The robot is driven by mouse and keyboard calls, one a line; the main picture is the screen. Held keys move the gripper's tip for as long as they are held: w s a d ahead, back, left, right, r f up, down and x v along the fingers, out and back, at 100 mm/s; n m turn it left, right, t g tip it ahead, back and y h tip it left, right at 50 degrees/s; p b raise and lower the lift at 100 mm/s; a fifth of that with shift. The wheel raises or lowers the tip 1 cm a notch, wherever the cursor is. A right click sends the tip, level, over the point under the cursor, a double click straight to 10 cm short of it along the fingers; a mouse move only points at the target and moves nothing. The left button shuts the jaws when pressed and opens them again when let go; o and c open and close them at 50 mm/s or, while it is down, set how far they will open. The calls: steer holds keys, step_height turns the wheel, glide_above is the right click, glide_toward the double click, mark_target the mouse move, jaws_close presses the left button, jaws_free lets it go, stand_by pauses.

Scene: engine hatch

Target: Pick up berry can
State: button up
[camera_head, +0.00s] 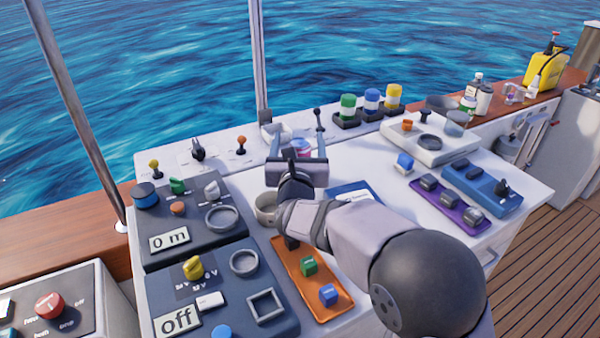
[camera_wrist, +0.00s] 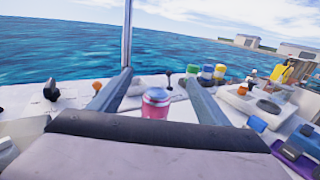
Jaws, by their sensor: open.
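The berry can is a small pinkish-red can with a pale top. In the wrist view the berry can (camera_wrist: 156,104) stands upright between my two open fingers, a little nearer the left one, its lower part hidden by the gripper body. In the head view only part of the berry can (camera_head: 301,147) shows between the fingers. My gripper (camera_head: 297,146) is open over the back middle of the white console; it also shows in the wrist view (camera_wrist: 152,84).
Green, blue and yellow capped jars (camera_head: 371,101) stand at the back right of the can. A black lever (camera_head: 319,120) and a white ring-shaped holder (camera_head: 275,131) are close behind it.

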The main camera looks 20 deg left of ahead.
mark_target(300, 150)
step_height(300, 150, down, 8)
steer(key=shift+d+r+p, duration=0.1)
steer(key=shift+r+p, duration=0.15)
steer(key=shift+p, duration=0.15)
steer(key=shift+p+x, duration=1.1)
steer(key=shift+x, duration=2.6)
steer(key=c, duration=1.2)
steer(key=shift+c, duration=1.1)
steer(key=shift+r, duration=0.2)
steer(key=shift+r, duration=0.85)
step_height(300, 150, up, 26)
steer(key=p, duration=0.3)
